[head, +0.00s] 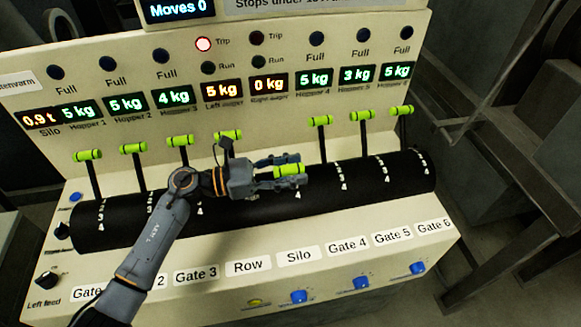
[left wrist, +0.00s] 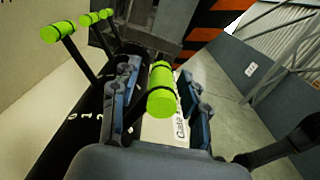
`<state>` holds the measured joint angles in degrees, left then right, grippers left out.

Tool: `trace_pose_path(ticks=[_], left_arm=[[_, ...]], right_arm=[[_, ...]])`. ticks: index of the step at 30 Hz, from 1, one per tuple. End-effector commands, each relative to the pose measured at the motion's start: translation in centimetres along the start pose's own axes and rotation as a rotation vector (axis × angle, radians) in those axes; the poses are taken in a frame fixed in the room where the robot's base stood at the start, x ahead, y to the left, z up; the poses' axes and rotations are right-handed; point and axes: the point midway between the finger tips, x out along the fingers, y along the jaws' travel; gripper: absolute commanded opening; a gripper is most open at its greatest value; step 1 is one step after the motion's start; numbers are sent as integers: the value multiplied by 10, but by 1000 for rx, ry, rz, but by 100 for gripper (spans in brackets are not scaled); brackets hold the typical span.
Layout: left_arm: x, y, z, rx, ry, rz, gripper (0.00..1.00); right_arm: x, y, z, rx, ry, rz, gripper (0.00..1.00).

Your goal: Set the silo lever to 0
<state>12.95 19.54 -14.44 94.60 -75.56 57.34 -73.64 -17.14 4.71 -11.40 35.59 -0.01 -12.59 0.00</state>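The silo lever's lime-green handle (head: 290,170) is fifth from the left, in line with the Silo label (head: 298,256). It sits lower and nearer the front than the other handles, so the lever is tilted toward me. My left gripper (head: 284,172) reaches in from the left with its fingers on either side of this handle. In the left wrist view the handle (left wrist: 162,92) stands between the two spread fingers (left wrist: 163,98), with gaps visible beside it. The lever's scale number is hidden by the gripper.
Other green-handled levers stand upright: the row lever (head: 228,134) close behind my left wrist, the gate 4 lever (head: 320,120) to the right. The black curved drum (head: 400,175) carries scale numbers. The silo display (head: 42,118) reads 0.9 t. A red Trip lamp (head: 204,44) is lit.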

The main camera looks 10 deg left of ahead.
Motion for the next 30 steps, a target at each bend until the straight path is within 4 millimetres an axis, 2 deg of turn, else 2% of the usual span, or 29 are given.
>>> trace_pose_path(ticks=[1,6,13,16,20,25,30], left_arm=[[0,0,0,0,0,0,34],[0,0,0,0,0,0,0],[0,0,0,-3,0,0,0],[0,8,0,-35,1,-1,0],[-1,32,3,-153,2,0,0],[0,70,3,-349,1,2,0],[0,87,4,-373,0,1,0]], right_arm=[[0,0,0,0,0,0,40],[0,-1,0,0,0,-1,40],[0,-3,0,1,0,-4,40],[6,-4,0,1,0,-5,40],[21,-4,2,1,-1,-5,40],[50,-5,6,1,-2,-5,40],[71,-6,8,0,-2,-5,40]])
